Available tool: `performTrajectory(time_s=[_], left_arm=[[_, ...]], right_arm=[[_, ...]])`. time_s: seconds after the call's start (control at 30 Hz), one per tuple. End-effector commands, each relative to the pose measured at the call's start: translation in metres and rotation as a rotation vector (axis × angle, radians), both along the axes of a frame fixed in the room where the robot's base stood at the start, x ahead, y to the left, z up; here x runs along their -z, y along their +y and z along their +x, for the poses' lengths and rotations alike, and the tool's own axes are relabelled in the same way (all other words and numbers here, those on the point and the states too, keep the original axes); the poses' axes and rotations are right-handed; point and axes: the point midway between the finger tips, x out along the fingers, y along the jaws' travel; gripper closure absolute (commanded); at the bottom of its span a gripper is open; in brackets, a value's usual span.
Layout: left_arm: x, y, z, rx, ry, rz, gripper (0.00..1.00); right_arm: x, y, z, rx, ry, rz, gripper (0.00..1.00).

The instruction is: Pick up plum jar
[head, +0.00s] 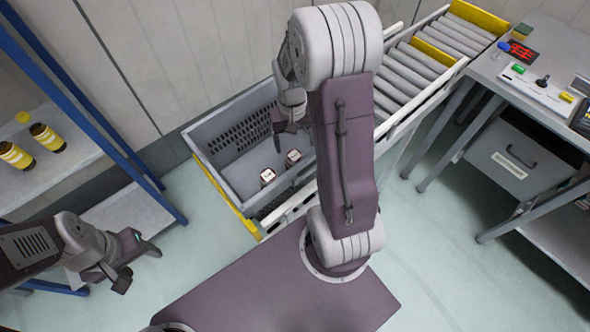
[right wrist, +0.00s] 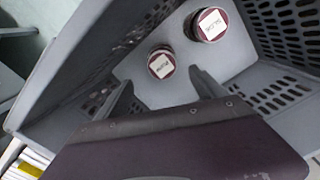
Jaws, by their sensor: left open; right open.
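The plum jar (right wrist: 161,66) stands upright in a grey tote (right wrist: 146,92); its dark red lid has a white label that seems to read PLUM. A second, similar jar (right wrist: 208,24) stands beside it with another label. In the head view two jars, a nearer one (head: 267,176) and a farther one (head: 293,157), show in the tote (head: 225,178); their labels are too small to read there. My right gripper (head: 287,128) is open and empty above the tote. In the right wrist view its fingers (right wrist: 165,92) point toward the plum jar, not around it. My left gripper (head: 138,264) is open and empty, away from the tote.
The tote's perforated walls surround the jars. A roller conveyor (head: 425,62) runs to the upper right. A desk (head: 540,65) with controls stands at right. A blue-framed shelf (head: 75,178) at left holds dark jars with yellow labels (head: 47,137).

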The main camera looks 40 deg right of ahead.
Motion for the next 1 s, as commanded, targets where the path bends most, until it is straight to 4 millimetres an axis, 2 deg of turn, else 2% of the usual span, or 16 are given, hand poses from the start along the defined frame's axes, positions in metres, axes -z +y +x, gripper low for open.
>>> performTrajectory(time_s=[0.17,0.3,0.4,0.57,0.8,1.0], left_arm=[[0.003,0.000,0.000,0.000,-0.001,0.000,0.42],[0.009,0.000,0.000,0.000,0.000,0.000,0.42],[0.011,0.000,0.000,0.000,0.000,0.000,0.42],[0.012,0.000,0.000,0.000,0.000,0.000,0.42],[0.023,0.000,0.000,0.000,0.000,0.000,0.42],[0.023,0.000,0.000,0.000,0.000,0.000,0.42]], right_arm=[[0.006,0.000,0.000,0.000,0.002,0.001,0.21],[0.030,0.000,-0.001,0.000,0.003,0.001,0.21],[0.039,0.000,-0.001,0.000,0.002,0.001,0.21],[0.045,0.000,-0.002,0.000,0.001,0.000,0.21],[0.087,0.005,-0.007,0.000,0.004,0.002,0.21],[0.093,0.005,-0.006,0.000,0.000,0.000,0.21]])
